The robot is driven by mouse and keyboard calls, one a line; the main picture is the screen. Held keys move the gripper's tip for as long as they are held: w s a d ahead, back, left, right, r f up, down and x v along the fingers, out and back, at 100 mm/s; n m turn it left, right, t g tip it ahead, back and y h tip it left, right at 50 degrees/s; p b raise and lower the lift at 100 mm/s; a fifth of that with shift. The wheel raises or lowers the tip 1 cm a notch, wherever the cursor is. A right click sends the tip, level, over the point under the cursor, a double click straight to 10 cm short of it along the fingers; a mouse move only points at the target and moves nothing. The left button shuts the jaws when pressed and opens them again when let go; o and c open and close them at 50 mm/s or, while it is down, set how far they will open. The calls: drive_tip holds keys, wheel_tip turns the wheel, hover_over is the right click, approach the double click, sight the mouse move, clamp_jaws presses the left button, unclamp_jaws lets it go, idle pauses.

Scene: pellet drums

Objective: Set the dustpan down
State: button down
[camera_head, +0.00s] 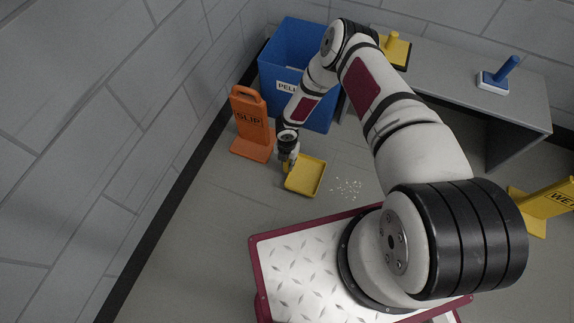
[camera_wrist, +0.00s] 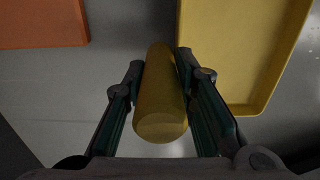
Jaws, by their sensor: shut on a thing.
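A yellow dustpan (camera_head: 305,176) is low over or on the grey floor, beside the scattered pellets; I cannot tell whether it touches the floor. Its pan also shows at the upper right of the wrist view (camera_wrist: 240,60). My gripper (camera_head: 288,160) is at the dustpan's left side. In the wrist view my gripper (camera_wrist: 160,95) is shut on the dustpan's thick yellow handle (camera_wrist: 160,105), with one finger on each side. The pan looks empty in the head view.
White pellets (camera_head: 347,188) lie right of the dustpan. An orange slip sign (camera_head: 250,122) stands left, a blue pellet bin (camera_head: 285,60) behind. A grey bench (camera_head: 520,98) bears a blue-handled brush (camera_head: 497,75) and another yellow tool (camera_head: 396,48).

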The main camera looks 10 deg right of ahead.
drive_tip(key=shift+w+d+f, duration=0.1)
drive_tip(key=shift+w+d, duration=0.05)
drive_tip(key=shift+w, duration=0.45)
drive_tip(key=shift+w+f+b, duration=0.1)
drive_tip(key=shift+f+b, duration=1.2)
drive_tip(key=shift+f, duration=0.4)
drive_tip(key=shift+f, duration=0.1)
drive_tip(key=c, duration=1.3)
unclamp_jaws()
